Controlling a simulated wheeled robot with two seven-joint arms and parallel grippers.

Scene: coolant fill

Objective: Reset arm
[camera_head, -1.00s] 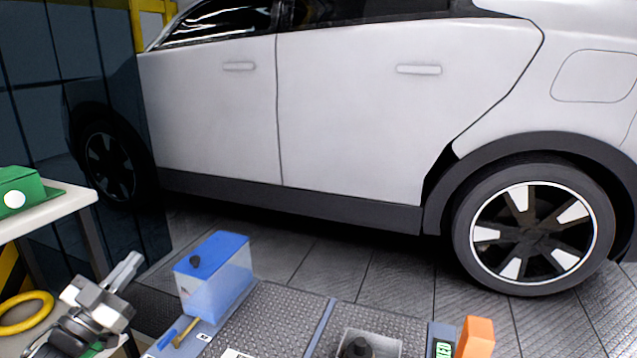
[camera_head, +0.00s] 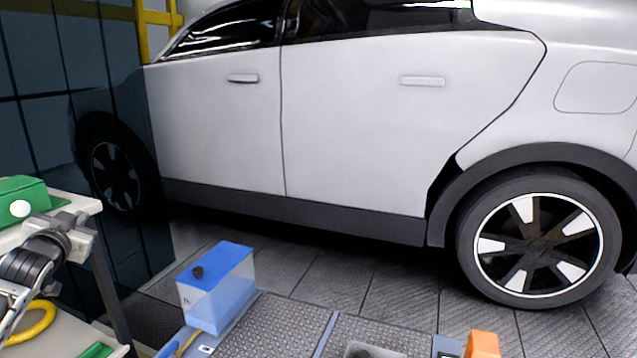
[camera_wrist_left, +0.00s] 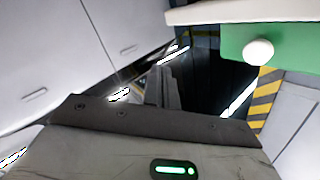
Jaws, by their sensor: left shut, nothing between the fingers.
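My left gripper (camera_head: 78,228) is at the left edge of the head view, beside the white side table and below the green box. Its fingers also show in the left wrist view (camera_wrist_left: 163,88), closed together with nothing between them. My right gripper is in neither view.
A green box (camera_head: 20,201) with a white knob sits on the white table (camera_head: 75,207). A yellow ring (camera_head: 40,322) lies on the shelf below. An orange block (camera_head: 482,344) is at the front right. A white car (camera_head: 360,130) stands behind the bench.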

